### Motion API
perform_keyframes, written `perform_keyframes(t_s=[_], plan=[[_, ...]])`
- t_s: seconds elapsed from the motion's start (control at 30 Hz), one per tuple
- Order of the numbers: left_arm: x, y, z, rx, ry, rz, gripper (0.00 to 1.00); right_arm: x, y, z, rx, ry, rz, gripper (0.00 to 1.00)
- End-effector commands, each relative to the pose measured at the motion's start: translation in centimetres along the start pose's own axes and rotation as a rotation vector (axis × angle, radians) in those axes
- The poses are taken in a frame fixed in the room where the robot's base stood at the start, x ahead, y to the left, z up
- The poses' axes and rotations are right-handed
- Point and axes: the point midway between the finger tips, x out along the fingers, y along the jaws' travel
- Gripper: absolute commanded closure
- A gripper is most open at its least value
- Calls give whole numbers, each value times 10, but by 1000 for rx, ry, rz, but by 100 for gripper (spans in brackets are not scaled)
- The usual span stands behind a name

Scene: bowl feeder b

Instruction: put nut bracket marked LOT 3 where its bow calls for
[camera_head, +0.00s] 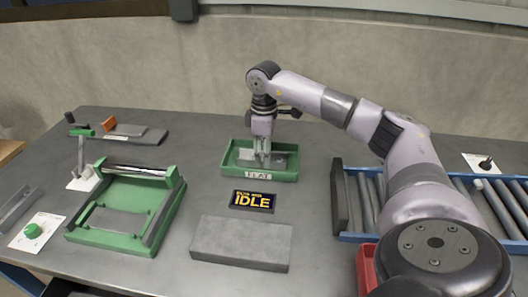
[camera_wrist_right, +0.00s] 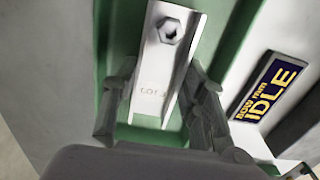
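The nut bracket (camera_wrist_right: 157,75) is a pale metal channel with a hexagonal nut near one end. Its lettering reads LOT, and the character after it is hard to make out. It is within the green tray marked FLAT (camera_head: 260,175); whether it touches the tray floor is unclear. My right gripper (camera_head: 262,160) points down into this tray. In the right wrist view its two dark fingers stand on either side of the bracket, close to its edges. I cannot tell whether they press on it. A bow in the bracket cannot be judged here. My left gripper is not in view.
A dark sign reading IDLE (camera_head: 252,200) and a grey block (camera_head: 241,243) lie in front of the tray. A green fixture with a roller (camera_head: 168,217) stands at left, near a green knob (camera_head: 33,230). A blue-framed roller conveyor (camera_head: 346,236) and a red bin (camera_head: 366,270) are at right.

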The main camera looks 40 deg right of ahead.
Motion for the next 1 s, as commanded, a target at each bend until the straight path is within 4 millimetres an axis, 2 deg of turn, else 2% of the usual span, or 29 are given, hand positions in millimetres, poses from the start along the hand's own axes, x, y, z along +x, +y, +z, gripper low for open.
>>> perform_keyframes(t_s=[0.3, 0.67, 0.77, 1.0], plan=[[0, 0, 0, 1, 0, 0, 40, 0, 0, 0, 0, 0, 0, 40], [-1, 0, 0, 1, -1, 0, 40, -5, 0, 0, 0, 0, 0, 40], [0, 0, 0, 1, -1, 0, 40, -16, 0, -1, -1, 3, 2, 40], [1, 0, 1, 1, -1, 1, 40, -68, 0, -2, -1, 5, 3, 40]])
